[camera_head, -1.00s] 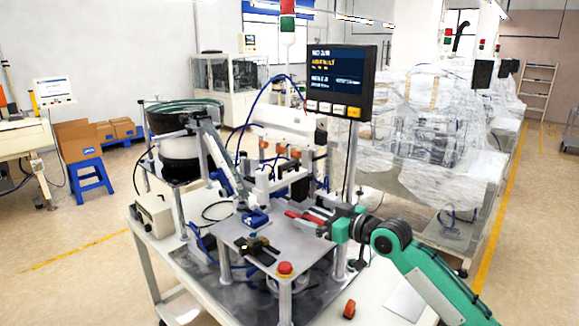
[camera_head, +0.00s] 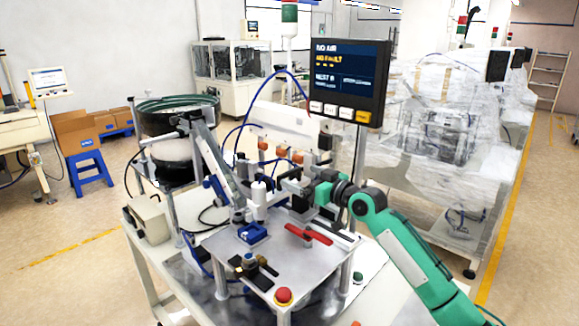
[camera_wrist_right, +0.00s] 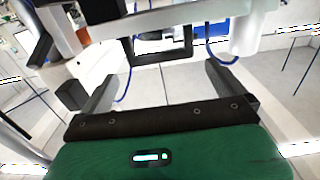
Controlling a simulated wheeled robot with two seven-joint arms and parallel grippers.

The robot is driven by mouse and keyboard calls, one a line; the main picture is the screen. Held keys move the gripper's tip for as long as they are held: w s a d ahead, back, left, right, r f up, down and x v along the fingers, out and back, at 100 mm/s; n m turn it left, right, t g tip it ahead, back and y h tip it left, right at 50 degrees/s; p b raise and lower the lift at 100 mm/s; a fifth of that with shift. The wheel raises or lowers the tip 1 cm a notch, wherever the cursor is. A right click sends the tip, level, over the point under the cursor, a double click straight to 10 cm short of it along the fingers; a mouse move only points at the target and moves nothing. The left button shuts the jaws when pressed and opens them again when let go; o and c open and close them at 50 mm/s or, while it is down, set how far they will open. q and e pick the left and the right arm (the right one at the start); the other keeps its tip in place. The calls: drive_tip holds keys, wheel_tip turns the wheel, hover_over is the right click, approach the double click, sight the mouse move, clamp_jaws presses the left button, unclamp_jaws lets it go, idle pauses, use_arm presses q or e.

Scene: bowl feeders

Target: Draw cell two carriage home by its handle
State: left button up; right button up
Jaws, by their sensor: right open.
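My right gripper (camera_head: 293,186) reaches in from the right over the back of the machine's table plate, at the carriage mechanism. In the right wrist view, its two dark fingers (camera_wrist_right: 161,76) are spread and nothing is between their tips. A black U-shaped handle (camera_wrist_right: 165,60) hangs just ahead of the fingers, in line with the gap and not visibly touched. It is fixed to a pale carriage body (camera_wrist_right: 200,15) at the top. In the head view the handle is too small and covered to make out. My left gripper is not in view.
A red lever (camera_head: 308,234) lies on the plate (camera_head: 285,255) below my right gripper. A red stop button (camera_head: 283,296) is at the front corner. The monitor (camera_head: 346,80) stands behind my right forearm. A bowl feeder (camera_head: 178,115) is at the left.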

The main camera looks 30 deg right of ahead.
sight(291, 172)
drive_tip(key=p+x, duration=0.1)
drive_tip(key=x, duration=0.3)
drive_tip(key=shift+w+a+r, duration=0.15)
drive_tip(key=shift+w+a, duration=0.1)
drive_tip(key=shift+w, duration=0.25)
drive_tip(key=shift+w+a, duration=0.1)
drive_tip(key=shift+w, duration=0.2)
drive_tip(key=c, duration=1.3)
drive_tip(key=shift+o, duration=0.2)
drive_tip(key=shift+s, duration=0.4)
use_arm(q)
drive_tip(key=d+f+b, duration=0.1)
drive_tip(key=b, duration=0.2)
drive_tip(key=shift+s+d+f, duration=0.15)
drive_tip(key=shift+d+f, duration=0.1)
use_arm(e)
drive_tip(key=v, duration=1.4)
drive_tip(key=shift+f, duration=0.3)
